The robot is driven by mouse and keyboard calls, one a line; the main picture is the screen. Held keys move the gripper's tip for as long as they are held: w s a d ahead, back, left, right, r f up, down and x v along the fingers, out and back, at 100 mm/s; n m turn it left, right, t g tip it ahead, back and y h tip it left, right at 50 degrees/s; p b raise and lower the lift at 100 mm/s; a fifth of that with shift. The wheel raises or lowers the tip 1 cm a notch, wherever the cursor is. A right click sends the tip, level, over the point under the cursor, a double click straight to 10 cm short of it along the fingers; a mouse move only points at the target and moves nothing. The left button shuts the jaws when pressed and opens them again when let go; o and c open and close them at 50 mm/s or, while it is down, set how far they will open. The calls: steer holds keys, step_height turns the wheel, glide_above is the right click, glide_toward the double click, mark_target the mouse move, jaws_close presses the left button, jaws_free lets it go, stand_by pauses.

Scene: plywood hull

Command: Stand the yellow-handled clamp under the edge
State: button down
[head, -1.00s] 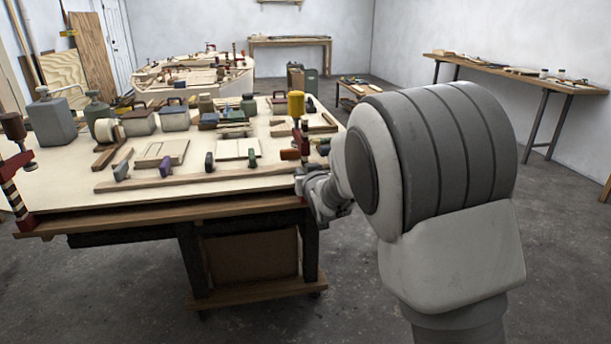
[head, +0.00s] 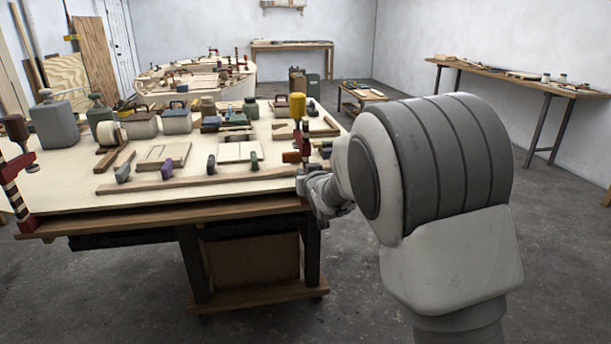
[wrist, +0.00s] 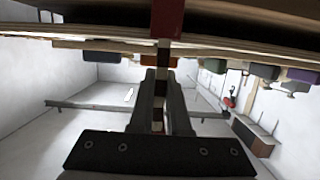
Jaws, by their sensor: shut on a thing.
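The yellow-handled clamp (head: 298,106) stands upright at the right front corner of the workbench (head: 230,190), yellow handle on top and its striped bar running down at the edge. My gripper (head: 308,188) is at that corner, just below the benchtop level and partly hidden by my arm. In the wrist view my gripper (wrist: 160,85) has its two fingers closed around the striped bar of the clamp (wrist: 158,115). A red part of the clamp (wrist: 167,18) crosses the bench edge (wrist: 90,38) there. Whether the clamp's jaw touches the underside cannot be told.
A small orange clamp (head: 291,157) sits beside the bar. A wooden strip (head: 200,182) with several small clamps lies along the bench front. A red clamp with a brown handle (head: 15,130) stands at the left corner. Open floor (head: 350,270) lies right of the bench.

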steer(key=shift+r, duration=0.2)
steer(key=c, duration=0.8)
jaws_free()
steer(key=shift+f, duration=0.25)
steer(key=shift+s+d+r, duration=0.15)
steer(key=shift+s+r, duration=0.1)
steer(key=shift+s, duration=0.15)
steer(key=s+d+r+m+g+h+p, duration=0.1)
steer(key=s+d+g, duration=0.35)
steer(key=s, duration=0.95)
steer(key=s+d+r+m+g+h+p, duration=0.1)
steer(key=s+d+h, duration=0.1)
steer(key=s+d, duration=0.9)
steer(key=s+d+r+m+g+h+p, duration=0.1)
steer(key=s+d+g, duration=0.25)
steer(key=s, duration=1.35)
step_height(320, 180, up, 19)
steer(key=p, duration=1.8)
steer(key=shift+f, duration=0.2)
